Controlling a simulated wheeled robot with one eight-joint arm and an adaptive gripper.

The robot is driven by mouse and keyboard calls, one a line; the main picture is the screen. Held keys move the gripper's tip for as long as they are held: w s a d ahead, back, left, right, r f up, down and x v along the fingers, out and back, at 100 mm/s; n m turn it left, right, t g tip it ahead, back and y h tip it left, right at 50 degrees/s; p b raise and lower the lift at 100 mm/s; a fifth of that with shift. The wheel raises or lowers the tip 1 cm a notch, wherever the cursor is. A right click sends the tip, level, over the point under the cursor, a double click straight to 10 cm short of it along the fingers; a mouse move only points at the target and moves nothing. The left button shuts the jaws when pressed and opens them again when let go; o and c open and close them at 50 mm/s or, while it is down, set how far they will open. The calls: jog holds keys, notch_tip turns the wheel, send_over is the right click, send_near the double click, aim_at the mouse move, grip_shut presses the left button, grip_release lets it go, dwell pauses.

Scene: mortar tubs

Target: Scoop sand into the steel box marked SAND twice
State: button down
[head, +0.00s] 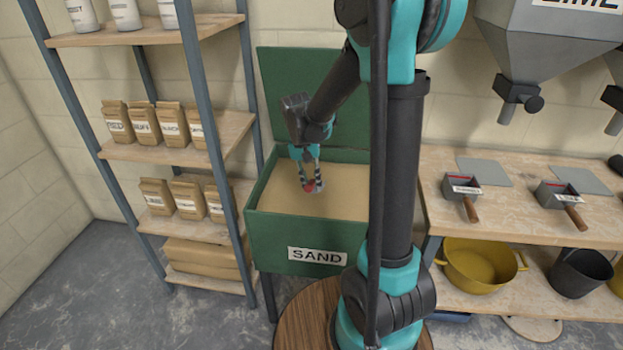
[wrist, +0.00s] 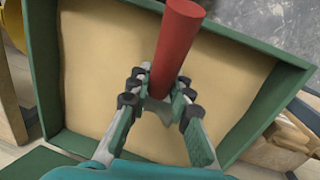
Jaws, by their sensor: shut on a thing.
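The green sand bin (head: 265,235) is marked SAND and stands open with its lid raised. Pale sand (head: 275,195) fills it, and it also shows in the wrist view (wrist: 95,70). My gripper (head: 309,178) points down over the sand inside the bin walls. It is shut on a scoop with a red handle (wrist: 175,45). A grey part of the scoop (wrist: 167,112) shows below the fingers, partly hidden; I cannot tell whether it touches the sand or holds any. I cannot make out a steel box marked SAND.
On the bench (head: 440,165) at right stand a steel box (head: 462,188) with a small unreadable label and another steel box (head: 556,192), both wooden-handled. Below are a yellow tub (head: 475,265) and a dark bucket (head: 580,272). A shelf rack (head: 195,100) with paper bags stands close left.

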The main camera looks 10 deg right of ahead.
jog(key=w+f+t, duration=0.1)
jog(key=w+f, duration=0.1)
jog(key=f, duration=0.1)
jog(key=w+d+f+t, duration=0.1)
jog(key=w+f, duration=0.2)
jog(key=f, duration=0.1)
jog(key=w+d+f+t+h, duration=0.1)
jog(key=w+f, duration=0.1)
jog(key=f, duration=0.2)
jog(key=shift+w+d+t, duration=0.25)
jog(key=shift+w+t, duration=0.05)
jog(key=shift+t, duration=0.1)
jog(key=shift+m+t+h, duration=0.3)
jog(key=shift+t+h, duration=0.1)
jog(key=shift+t, duration=0.4)
jog(key=shift+s+a+r, duration=0.1)
jog(key=shift+s+r, duration=0.05)
jog(key=shift+r, duration=1.05)
jog(key=shift+s+r, duration=0.1)
jog(key=shift+r, duration=1.05)
jog(key=shift+d+r+v, duration=0.15)
jog(key=shift+d+v, duration=0.2)
jog(key=shift+v, duration=1.35)
jog(key=shift+d+r+v, duration=0.1)
jog(key=shift+d+v, duration=0.25)
jog(key=shift+v, duration=1.35)
jog(key=shift+d+r+v, duration=0.15)
jog(key=shift+d+v, duration=0.2)
jog(key=shift+v, duration=1.3)
jog(key=shift+w, duration=0.2)
